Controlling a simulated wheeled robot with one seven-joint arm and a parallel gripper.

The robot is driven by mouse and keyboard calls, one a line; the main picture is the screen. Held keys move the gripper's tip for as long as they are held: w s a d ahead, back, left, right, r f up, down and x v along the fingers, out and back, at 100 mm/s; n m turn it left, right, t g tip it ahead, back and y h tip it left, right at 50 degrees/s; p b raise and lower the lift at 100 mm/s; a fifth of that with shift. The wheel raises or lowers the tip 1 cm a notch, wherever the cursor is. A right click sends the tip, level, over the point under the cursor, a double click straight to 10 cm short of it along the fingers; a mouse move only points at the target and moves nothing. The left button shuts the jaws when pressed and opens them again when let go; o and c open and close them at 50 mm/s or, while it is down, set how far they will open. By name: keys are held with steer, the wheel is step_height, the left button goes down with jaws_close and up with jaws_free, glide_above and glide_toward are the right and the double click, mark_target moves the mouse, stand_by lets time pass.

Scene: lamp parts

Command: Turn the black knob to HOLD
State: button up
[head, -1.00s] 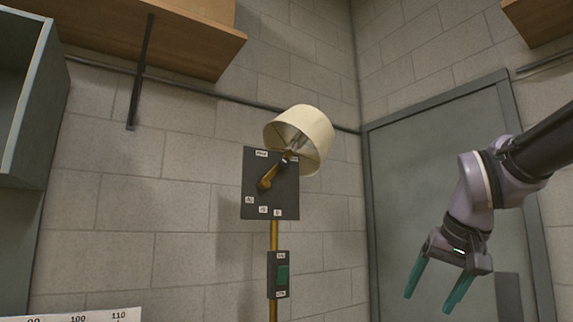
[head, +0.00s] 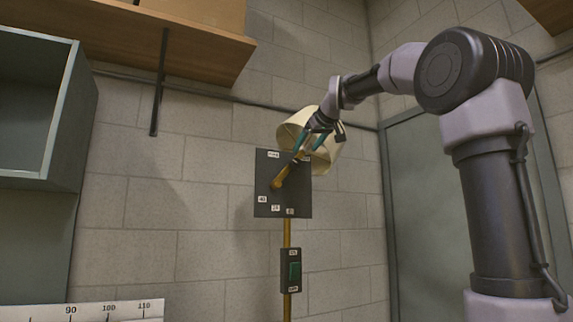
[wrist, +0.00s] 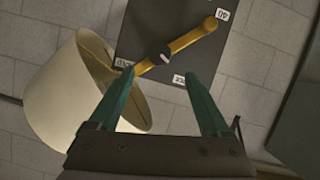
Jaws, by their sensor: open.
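The black knob (wrist: 165,57) is a small round hub with a white mark, at the middle of a yellow bar (wrist: 188,42) on a dark panel (wrist: 150,20). In the head view the panel (head: 267,200) hangs on a brass post, with the yellow bar (head: 281,177) slanting up to the right. The knob is hard to make out there. My gripper (head: 305,150) is open and empty, in front of the panel's upper right. In the wrist view its fingertips (wrist: 158,78) lie just below the knob, the left one near the bar's lower end. Contact cannot be told.
A cream lampshade (wrist: 65,100) is close to my left finger in the wrist view. White labels, one reading 40 (wrist: 222,15), sit around the panel's edge. A wooden shelf (head: 195,45) is at the upper left.

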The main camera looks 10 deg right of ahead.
mark_target(297, 162)
steer(key=x, duration=1)
steer(key=shift+w, duration=0.1)
jaws_close()
